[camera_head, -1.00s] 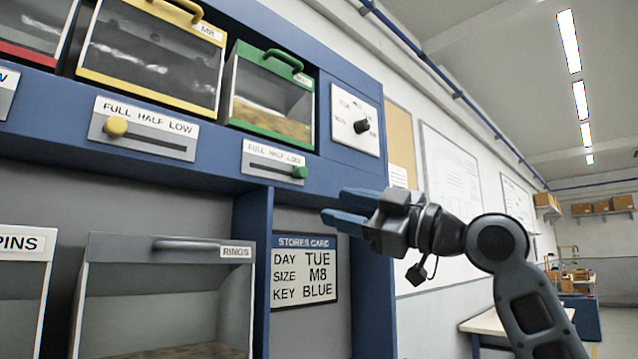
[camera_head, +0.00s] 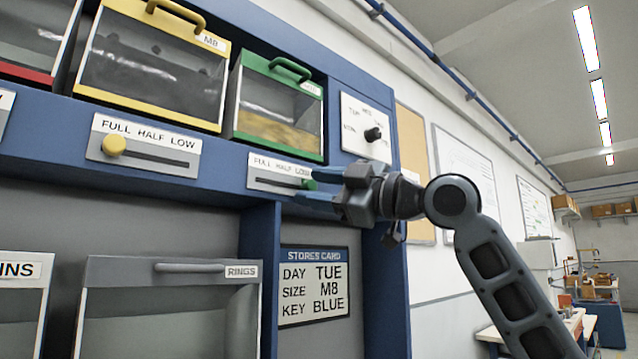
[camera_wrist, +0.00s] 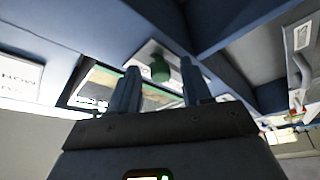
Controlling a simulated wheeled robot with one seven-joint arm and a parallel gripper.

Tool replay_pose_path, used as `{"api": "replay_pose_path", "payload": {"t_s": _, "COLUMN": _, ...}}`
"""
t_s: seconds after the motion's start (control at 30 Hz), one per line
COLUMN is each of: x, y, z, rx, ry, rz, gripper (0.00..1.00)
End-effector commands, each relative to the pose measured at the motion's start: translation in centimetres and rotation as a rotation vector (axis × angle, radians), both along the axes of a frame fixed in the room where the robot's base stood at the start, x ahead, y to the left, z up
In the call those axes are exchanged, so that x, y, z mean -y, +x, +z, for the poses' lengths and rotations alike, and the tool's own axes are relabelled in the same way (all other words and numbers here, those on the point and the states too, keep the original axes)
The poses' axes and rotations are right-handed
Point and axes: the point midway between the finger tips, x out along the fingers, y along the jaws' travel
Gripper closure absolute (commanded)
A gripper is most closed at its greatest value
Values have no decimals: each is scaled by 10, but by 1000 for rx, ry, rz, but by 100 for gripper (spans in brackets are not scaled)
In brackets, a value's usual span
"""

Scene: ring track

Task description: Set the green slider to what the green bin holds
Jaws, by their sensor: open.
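The green bin (camera_head: 280,148) is at the top, right of the yellow bin, with a clear front. Yellowish material (camera_head: 277,131) fills about the lower half of its window, with a sloping top. Below it, the green slider plate (camera_head: 268,174) reads FULL HALF LOW, its right end partly covered by my gripper. The green knob (camera_head: 309,184) is at the right, LOW end of the slot. My gripper (camera_head: 306,187) is open at the knob. In the wrist view the knob (camera_wrist: 159,68) shows between the two fingers; I cannot tell whether they touch it.
A yellow slider (camera_head: 114,145) stands at FULL, left of the green one. A rotary dial (camera_head: 373,134) is right of the green bin. A stores card (camera_head: 314,288) reads TUE, M8, BLUE. The rings bin (camera_head: 170,266) is lower left. Shelf panels surround my gripper.

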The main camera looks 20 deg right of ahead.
Motion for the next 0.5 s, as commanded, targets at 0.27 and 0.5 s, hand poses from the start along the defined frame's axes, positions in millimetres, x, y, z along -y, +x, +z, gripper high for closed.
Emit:
{"api": "replay_pose_path", "payload": {"t_s": 0.27, "x": -1, "y": 1, "z": 0, "rx": 0, "ry": 0, "rz": 0, "gripper": 51}}
{"api": "replay_pose_path", "payload": {"t_s": 0.5, "x": -1, "y": 1, "z": 0, "rx": 0, "ry": 0, "rz": 0, "gripper": 74}}
